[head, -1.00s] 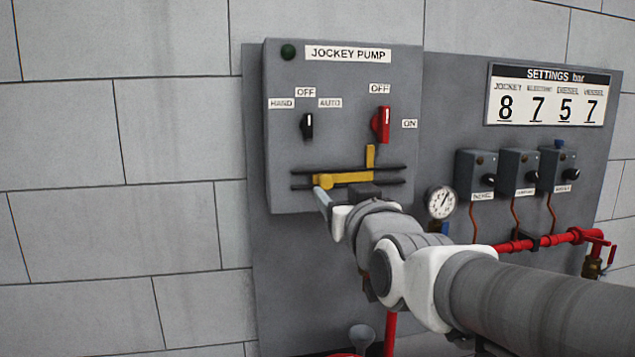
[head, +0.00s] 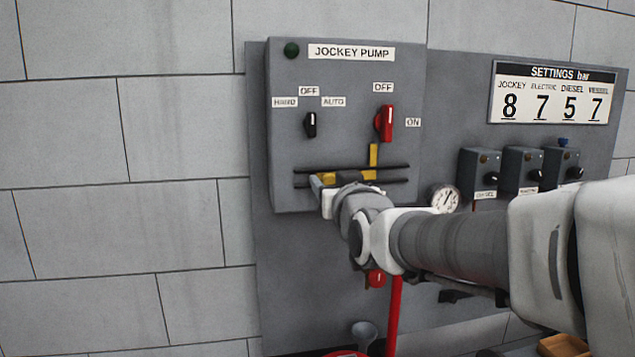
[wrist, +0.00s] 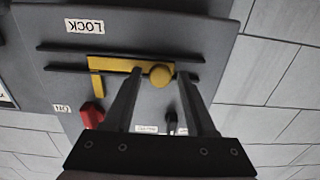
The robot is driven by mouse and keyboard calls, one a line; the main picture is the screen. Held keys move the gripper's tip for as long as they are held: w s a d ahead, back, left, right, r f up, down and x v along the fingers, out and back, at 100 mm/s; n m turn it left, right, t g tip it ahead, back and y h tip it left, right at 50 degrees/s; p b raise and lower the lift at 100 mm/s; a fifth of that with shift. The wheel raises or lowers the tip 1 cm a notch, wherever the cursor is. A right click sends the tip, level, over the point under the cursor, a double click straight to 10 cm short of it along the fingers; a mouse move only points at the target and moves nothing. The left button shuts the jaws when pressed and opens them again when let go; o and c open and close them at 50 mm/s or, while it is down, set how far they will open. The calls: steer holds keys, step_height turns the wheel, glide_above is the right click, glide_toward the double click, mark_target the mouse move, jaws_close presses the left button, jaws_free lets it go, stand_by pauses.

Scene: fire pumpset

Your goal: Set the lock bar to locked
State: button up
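The yellow lock bar (head: 373,156) lies in dark rails low on the jockey pump panel, its upright tab just below the red switch (head: 384,123). In the wrist view, turned upside down, the lock bar (wrist: 112,63) shows its round knob (wrist: 160,75) at one end and its tab at the other. A LOCK label (wrist: 90,26) is beside the rails. My gripper (head: 320,184) is at the knob end of the bar. In the wrist view my gripper (wrist: 161,72) is open, with the knob between its fingers and small gaps visible. In the head view my wrist hides part of the bar.
A black selector switch (head: 310,125) is on the same panel. A gauge (head: 445,198), small control boxes (head: 480,173) and a settings board (head: 550,93) are to the right. The block wall at left is clear.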

jaws_close()
stand_by(1.2)
